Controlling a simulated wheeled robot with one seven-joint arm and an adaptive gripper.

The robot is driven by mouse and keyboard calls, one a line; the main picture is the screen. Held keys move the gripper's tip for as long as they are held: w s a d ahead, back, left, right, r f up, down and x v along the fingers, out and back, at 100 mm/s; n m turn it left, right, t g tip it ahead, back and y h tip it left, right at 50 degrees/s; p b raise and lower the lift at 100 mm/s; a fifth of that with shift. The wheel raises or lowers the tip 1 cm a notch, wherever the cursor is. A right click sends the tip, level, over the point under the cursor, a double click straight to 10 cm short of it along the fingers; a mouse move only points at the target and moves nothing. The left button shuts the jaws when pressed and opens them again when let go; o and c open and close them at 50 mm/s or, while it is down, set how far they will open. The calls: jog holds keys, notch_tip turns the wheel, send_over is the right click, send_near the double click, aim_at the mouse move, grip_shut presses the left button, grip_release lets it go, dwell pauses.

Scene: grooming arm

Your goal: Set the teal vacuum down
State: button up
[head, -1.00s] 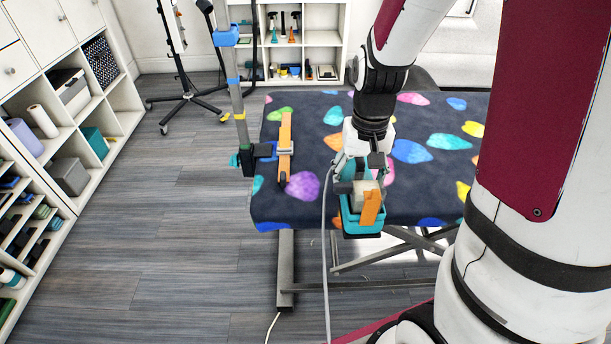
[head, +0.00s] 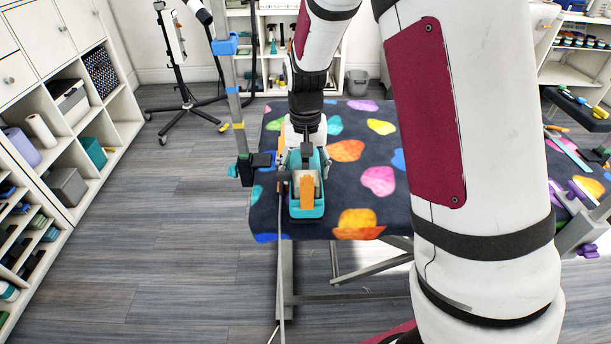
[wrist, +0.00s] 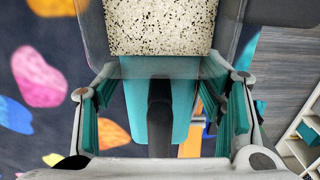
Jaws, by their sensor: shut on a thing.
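The teal vacuum (head: 307,211) has a teal body with an orange front part, and it hangs from or stands under my gripper (head: 302,156). It is at the left front part of the patterned grooming table (head: 361,178). My gripper is shut on the vacuum. In the wrist view, the vacuum (wrist: 135,108) sits between the teal-padded fingers of my gripper (wrist: 162,112), with a speckled pale part above. I cannot tell whether its underside touches the table. The orange bar seen earlier on the table is mostly hidden behind the vacuum.
A grey post (head: 236,100) with blue and yellow bands and a dark clamp stands at the table's left edge. A grey hose or cord (head: 281,265) hangs over the front. The table right of the vacuum is clear. White shelves (head: 70,110) line the left.

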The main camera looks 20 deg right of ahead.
jog(key=shift+f, duration=0.9)
jog(key=shift+f, duration=0.15)
jog(key=o, duration=1.2)
notch_tip(320, 180, up, 12)
jog(key=shift+r+p, duration=0.25)
jog(key=shift+p, duration=0.6)
jog(key=s+r, duration=0.7)
jog(key=s, duration=0.1)
jog(key=s+r+n+t, duration=0.2)
jog(key=s+n, duration=0.1)
jog(key=s, duration=2.1)
jog(key=shift+n, duration=0.3)
